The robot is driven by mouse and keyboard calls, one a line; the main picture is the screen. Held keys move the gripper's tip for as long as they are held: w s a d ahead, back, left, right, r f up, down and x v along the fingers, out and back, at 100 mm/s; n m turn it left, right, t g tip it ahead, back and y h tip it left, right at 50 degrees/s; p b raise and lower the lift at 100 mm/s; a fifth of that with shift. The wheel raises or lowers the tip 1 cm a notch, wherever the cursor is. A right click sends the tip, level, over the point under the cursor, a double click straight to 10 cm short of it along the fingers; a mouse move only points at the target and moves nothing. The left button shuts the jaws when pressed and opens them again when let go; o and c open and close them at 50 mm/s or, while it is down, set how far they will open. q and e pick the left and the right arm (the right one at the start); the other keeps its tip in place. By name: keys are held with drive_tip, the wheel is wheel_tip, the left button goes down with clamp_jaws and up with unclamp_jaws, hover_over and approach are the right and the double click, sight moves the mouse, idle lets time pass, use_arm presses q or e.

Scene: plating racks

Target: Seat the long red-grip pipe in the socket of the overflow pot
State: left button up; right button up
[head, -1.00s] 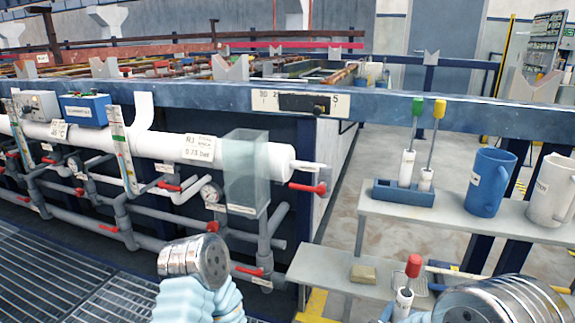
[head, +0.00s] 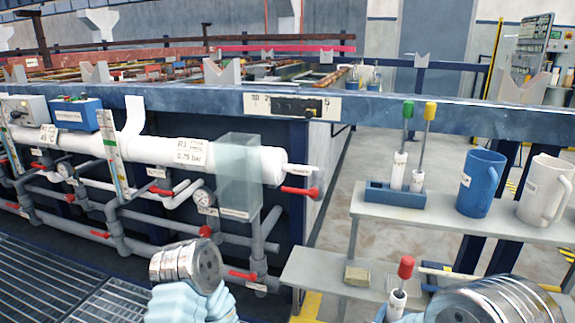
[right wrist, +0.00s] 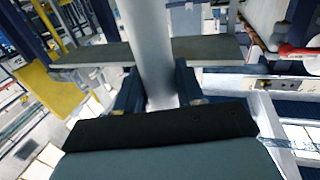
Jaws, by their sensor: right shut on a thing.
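My right gripper (right wrist: 158,88) shows in the right wrist view, its two dark blue fingers shut on a thick pale grey pipe (right wrist: 150,40). The pipe runs up out of that view; no red grip shows on it, and its lower part is hidden behind the gripper body. In the head view only my right arm's metal links show at the lower right. My left arm shows at the bottom, its fingers out of view. A clear box (head: 239,175), which may be the overflow pot, hangs at the end of the white pipe; I cannot make out a socket.
A red-capped tool (head: 406,268) stands by the lower shelf (head: 320,265). The upper shelf (head: 440,215) holds a blue rack (head: 394,195) with green- and yellow-capped tools, a blue mug (head: 481,183) and a white mug (head: 541,190). Grey piping with red valves lines the tank. Open floor shows behind.

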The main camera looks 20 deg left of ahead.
drive_tip(key=d, duration=1.3)
drive_tip(key=shift+d, duration=0.15)
